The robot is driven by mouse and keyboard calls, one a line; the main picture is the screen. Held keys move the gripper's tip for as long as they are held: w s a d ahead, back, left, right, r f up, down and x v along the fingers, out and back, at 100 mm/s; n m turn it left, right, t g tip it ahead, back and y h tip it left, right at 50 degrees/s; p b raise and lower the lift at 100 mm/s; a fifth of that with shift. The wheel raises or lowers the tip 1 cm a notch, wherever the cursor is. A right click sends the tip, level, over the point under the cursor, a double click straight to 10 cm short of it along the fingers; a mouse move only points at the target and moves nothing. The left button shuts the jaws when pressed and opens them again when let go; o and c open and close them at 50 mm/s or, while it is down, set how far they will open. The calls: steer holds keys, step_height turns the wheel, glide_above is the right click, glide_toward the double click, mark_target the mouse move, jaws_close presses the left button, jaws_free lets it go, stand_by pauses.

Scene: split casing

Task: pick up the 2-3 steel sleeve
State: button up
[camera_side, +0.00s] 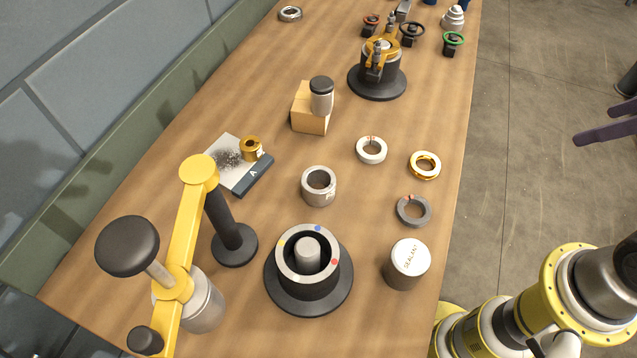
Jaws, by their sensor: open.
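A short, thick-walled grey steel sleeve (319,192) stands upright with its open bore facing up near the middle of the table. A small mark shows low on its right side, too small to read. It stands apart from everything around it. My gripper is out of the picture; only yellow and dark links of my arm show at the lower right, off the table's edge.
A round black fixture (281,293) with a grey dotted ring stands just below the sleeve. A sealant can (407,264), white ring (371,150), gold ring (424,165) and dark ring (413,211) lie right of it. A tall yellow press (187,228) stands left.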

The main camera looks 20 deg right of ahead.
steer(key=w+a+r+n+g, duration=0.1)
steer(key=w+a+r+n, duration=0.2)
steer(key=w, duration=0.2)
steer(key=w+a+r+n+y, duration=0.1)
steer(key=w+a+r+n, duration=0.15)
steer(key=w, duration=0.35)
steer(key=w+a+r+n+g, duration=0.1)
steer(key=w+a+r+n, duration=0.15)
steer(key=w+a, duration=0.2)
steer(key=n+g+h, duration=0.1)
steer(key=n+g, duration=0.3)
steer(key=n, duration=0.3)
glide_above(318, 181)
steer(key=s, duration=0.2)
step_height(318, 181, down, 16)
steer(key=f, duration=0.8)
steer(key=shift+w+a, duration=0.2)
steer(key=shift+a, duration=0.05)
steer(key=shift+s+a+f, duration=0.1)
steer(key=shift+s+f, duration=0.05)
steer(key=shift+f, duration=1.25)
steer(key=shift+s+f, duration=0.1)
steer(key=shift+f, duration=1.25)
jaws_close()
steer(key=shift+r, duration=0.15)
